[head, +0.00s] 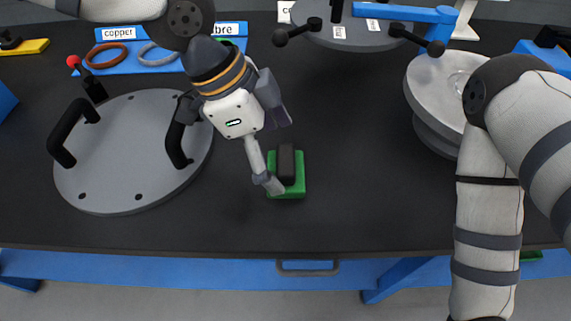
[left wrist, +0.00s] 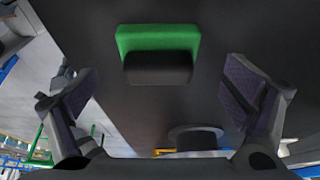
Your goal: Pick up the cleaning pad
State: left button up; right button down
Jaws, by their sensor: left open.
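The cleaning pad (head: 300,188) is a green block with a black handle (head: 286,163) on top. It lies on the dark table, right of the grey flanged lid. My left gripper (head: 277,152) is open and empty, above and beside the pad, with one finger overlapping the pad's left edge in the head view. In the left wrist view the pad (left wrist: 150,38) is ahead of and between the spread fingers (left wrist: 160,88), with clear space on both sides. Contact cannot be seen. My right gripper is out of view.
A round grey lid (head: 135,165) with two black handles lies left of the pad. A blue tray (head: 105,68) with copper and grey rings stands behind it. A flanged shell (head: 420,95) stands at the right. The table in front of the pad is clear.

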aim_at(282, 158)
pick_arm(q)
jog(key=x, duration=0.3)
jog(key=shift+s+d+f, duration=0.1)
jog(key=shift+d, duration=0.15)
jog(key=c, duration=1.3)
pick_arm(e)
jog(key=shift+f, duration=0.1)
pick_arm(q)
notch_tip(282, 158, up, 3)
jog(key=shift+r, duration=0.25)
jog(key=s+d+r+p, duration=0.2)
jog(key=s+r, duration=0.7)
jog(key=s, duration=0.4)
jog(key=shift+s+r, duration=0.3)
jog(key=shift+s, duration=0.1)
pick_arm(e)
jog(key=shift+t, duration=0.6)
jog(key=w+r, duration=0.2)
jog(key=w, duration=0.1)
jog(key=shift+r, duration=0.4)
